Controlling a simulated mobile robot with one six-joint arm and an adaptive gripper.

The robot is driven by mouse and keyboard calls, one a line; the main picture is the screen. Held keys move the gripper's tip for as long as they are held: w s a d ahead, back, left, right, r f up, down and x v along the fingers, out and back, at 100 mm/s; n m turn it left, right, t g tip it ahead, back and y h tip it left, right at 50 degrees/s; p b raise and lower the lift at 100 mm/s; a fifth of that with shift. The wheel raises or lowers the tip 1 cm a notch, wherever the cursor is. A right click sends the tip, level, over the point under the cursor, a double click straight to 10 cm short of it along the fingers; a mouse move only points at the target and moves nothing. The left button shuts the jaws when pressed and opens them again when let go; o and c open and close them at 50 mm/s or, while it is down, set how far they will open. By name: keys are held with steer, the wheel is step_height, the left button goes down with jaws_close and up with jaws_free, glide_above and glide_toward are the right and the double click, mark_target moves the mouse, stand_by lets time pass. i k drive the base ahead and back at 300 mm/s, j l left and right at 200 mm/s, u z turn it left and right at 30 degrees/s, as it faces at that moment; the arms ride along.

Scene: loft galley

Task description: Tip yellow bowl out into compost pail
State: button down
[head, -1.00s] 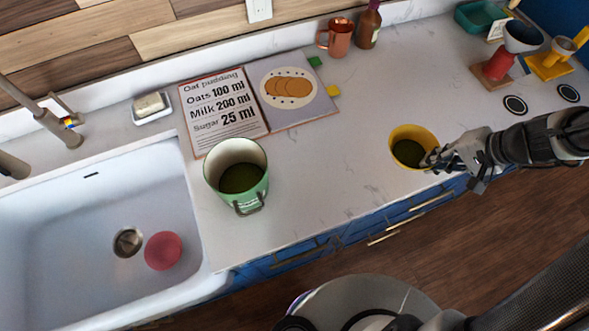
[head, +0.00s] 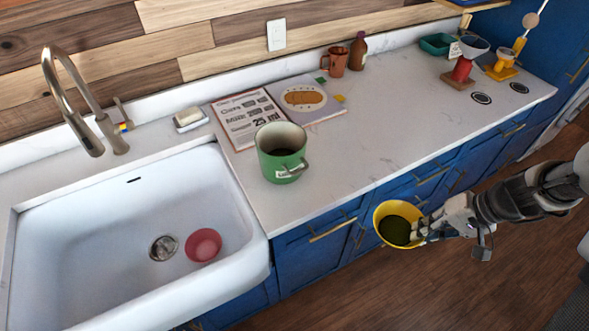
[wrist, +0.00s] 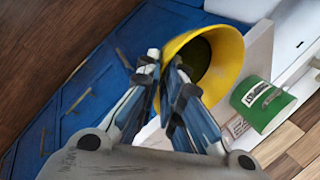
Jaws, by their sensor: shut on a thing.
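The yellow bowl (head: 384,212) is held in the air in front of the counter's front edge, with dark green contents inside. My gripper (head: 424,229) is shut on the bowl's right rim; in the wrist view the fingers (wrist: 165,85) pinch the wall of the bowl (wrist: 228,50). The bowl looks roughly upright in the head view. The compost pail (head: 284,165) is green with a cream inside, a front handle and a white label. It stands on the counter right of the sink, and it also shows in the wrist view (wrist: 262,105).
The white sink (head: 90,240) holds a red bowl (head: 203,245). An open recipe book (head: 245,115) lies behind the pail. A copper mug (head: 334,62) and a brown bottle (head: 358,52) stand at the back. The counter right of the pail (head: 400,120) is clear.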

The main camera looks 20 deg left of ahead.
mark_target(281, 146)
steer(key=k+u, duration=0.1)
steer(key=u, duration=1.5)
